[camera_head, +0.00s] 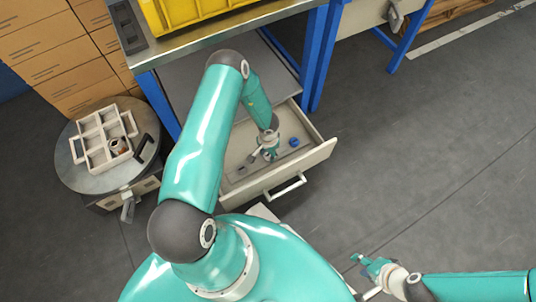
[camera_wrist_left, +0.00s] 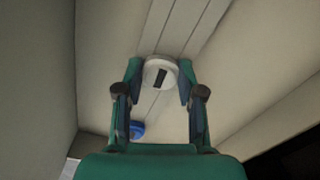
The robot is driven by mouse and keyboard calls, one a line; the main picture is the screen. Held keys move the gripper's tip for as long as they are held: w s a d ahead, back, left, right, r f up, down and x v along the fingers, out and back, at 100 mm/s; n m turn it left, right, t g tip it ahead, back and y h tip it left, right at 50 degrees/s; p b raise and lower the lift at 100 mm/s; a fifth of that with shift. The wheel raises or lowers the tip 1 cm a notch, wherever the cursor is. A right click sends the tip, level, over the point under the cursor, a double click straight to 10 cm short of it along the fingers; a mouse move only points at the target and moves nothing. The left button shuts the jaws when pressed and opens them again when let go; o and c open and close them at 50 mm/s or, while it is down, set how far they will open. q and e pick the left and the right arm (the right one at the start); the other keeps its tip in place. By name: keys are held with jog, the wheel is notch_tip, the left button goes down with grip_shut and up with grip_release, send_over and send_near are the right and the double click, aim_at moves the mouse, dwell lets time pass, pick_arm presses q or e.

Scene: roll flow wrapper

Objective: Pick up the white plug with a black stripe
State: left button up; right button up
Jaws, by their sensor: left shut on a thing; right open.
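The white plug with a black stripe (camera_wrist_left: 160,72) is a round white piece between the fingertips of my left gripper (camera_wrist_left: 158,80), in the left wrist view. Both fingers press on its sides. In the head view my left gripper (camera_head: 268,154) is down inside an open drawer (camera_head: 318,153), and the arm and fingers hide the plug there. My right gripper (camera_head: 368,268) is open and empty over the floor at the lower right of the head view.
A blue round piece (camera_head: 294,142) lies in the drawer near my left gripper; it also shows in the left wrist view (camera_wrist_left: 137,130). The drawer walls surround the gripper closely. A round stand (camera_head: 75,172) with a white divided tray (camera_head: 96,158) is at the left. Floor at right is clear.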

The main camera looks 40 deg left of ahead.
pick_arm(q)
notch_tip(320, 180, up, 20)
jog(key=p, duration=1)
jog(key=w+d+r, duration=0.5)
jog(key=r, duration=0.3)
jog(key=w+d+r+m, duration=0.1)
jog(key=w+d+r, duration=0.4)
jog(key=r, duration=0.4)
jog(key=w+d+r, duration=0.4)
jog(key=w+r, duration=0.2)
jog(key=r, duration=0.2)
jog(key=s+d+r+p, duration=0.2)
jog(key=s+r, duration=0.5)
notch_tip(320, 180, up, 15)
jog(key=s+p, duration=0.1)
jog(key=p, duration=2.2)
jog(key=shift+s+d, duration=0.15)
jog(key=shift+s, duration=0.1)
